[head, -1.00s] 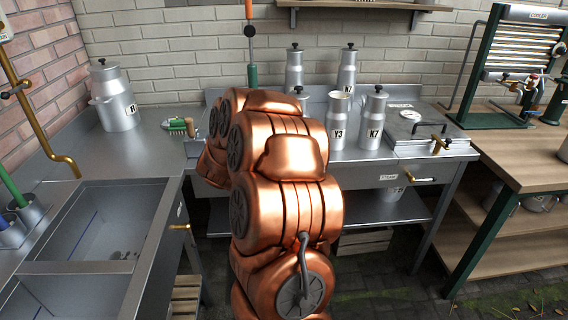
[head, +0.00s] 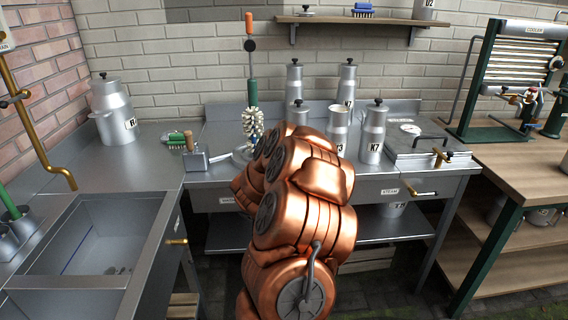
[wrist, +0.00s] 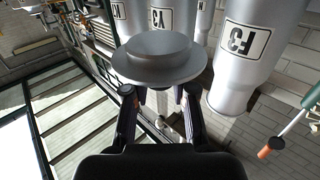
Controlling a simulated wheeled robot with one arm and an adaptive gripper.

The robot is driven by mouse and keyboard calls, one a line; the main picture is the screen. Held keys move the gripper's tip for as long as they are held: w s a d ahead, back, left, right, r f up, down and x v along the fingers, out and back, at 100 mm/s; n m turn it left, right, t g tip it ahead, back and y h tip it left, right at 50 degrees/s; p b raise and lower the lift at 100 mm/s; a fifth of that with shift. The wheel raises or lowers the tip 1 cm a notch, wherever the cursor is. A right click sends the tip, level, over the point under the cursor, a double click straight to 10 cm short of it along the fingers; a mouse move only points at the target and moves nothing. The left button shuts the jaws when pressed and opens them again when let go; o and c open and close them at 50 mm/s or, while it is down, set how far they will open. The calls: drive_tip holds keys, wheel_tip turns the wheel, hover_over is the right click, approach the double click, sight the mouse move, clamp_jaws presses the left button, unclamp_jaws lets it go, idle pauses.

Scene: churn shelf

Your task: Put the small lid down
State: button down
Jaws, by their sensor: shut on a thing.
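In the wrist view the small grey lid (wrist: 158,62), a round disc with a raised middle, is between the fingertips of my gripper (wrist: 160,92), which is shut on it. Metal cans stand close beyond the lid; one can (wrist: 245,50) is to its right. In the head view my copper arm hides the gripper and the lid. There the can marked Y3 (head: 339,121) has no knob on top, while the K7 can (head: 373,133) beside it has a black-knobbed lid.
A steel counter (head: 225,178) carries the cans, a standing bottle brush (head: 252,120) and a green brush (head: 178,139). A flat-lidded steel unit (head: 418,140) is to the right. A sink (head: 95,235) is at left. A wall shelf (head: 360,20) holds a lid (head: 305,11).

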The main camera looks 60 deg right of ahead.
drive_tip(key=w, duration=0.3)
drive_tip(key=w+p, duration=0.1)
drive_tip(key=w, duration=0.7)
drive_tip(key=shift+w+d+f, duration=0.1)
drive_tip(key=shift+f, duration=0.3)
drive_tip(key=shift+w+f, duration=0.15)
drive_tip(key=shift+w, duration=0.05)
drive_tip(key=shift+s+f+p, duration=0.1)
drive_tip(key=shift+f+p, duration=0.3)
drive_tip(key=shift+f, duration=1.25)
drive_tip(key=shift+f, duration=0.2)
drive_tip(key=c, duration=0.9)
unclamp_jaws()
drive_tip(key=shift+c, duration=0.2)
drive_tip(key=shift+r, duration=0.2)
drive_tip(key=w+a+b, duration=0.1)
drive_tip(key=a, duration=1.1)
drive_tip(key=shift+w, duration=0.2)
